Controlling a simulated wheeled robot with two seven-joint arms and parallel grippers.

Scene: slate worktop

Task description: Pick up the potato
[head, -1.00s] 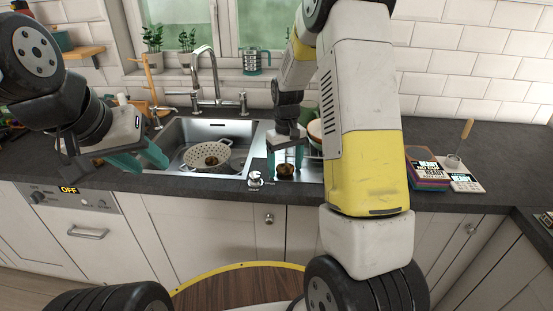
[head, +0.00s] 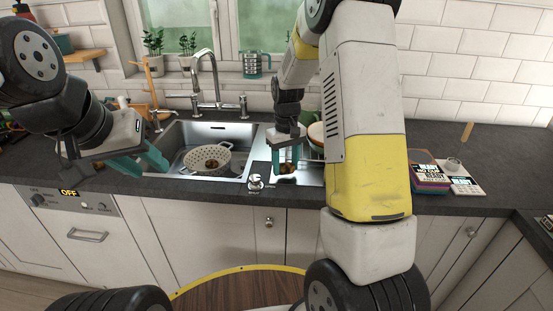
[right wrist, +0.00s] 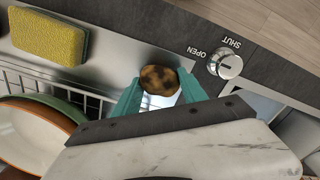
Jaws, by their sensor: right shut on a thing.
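The brown, mottled potato (right wrist: 159,79) is between the teal fingers of my right gripper (right wrist: 160,96) in the right wrist view. In the head view the potato (head: 287,168) shows low between the fingers of my right gripper (head: 286,166), at the right part of the sink. The right gripper is shut on it; the fingers hide its sides. I cannot tell whether the potato still touches the surface below. My left gripper (head: 143,166) is open and empty, left of the sink.
A pale colander (head: 190,160) with a brown lump inside stands in the sink basin (head: 177,135). A yellow sponge (right wrist: 48,36), a wire rack (right wrist: 90,98) with dishes, and a tap knob (right wrist: 226,64) are near the right gripper. Stacked boxes (head: 430,180) stand on the worktop at right.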

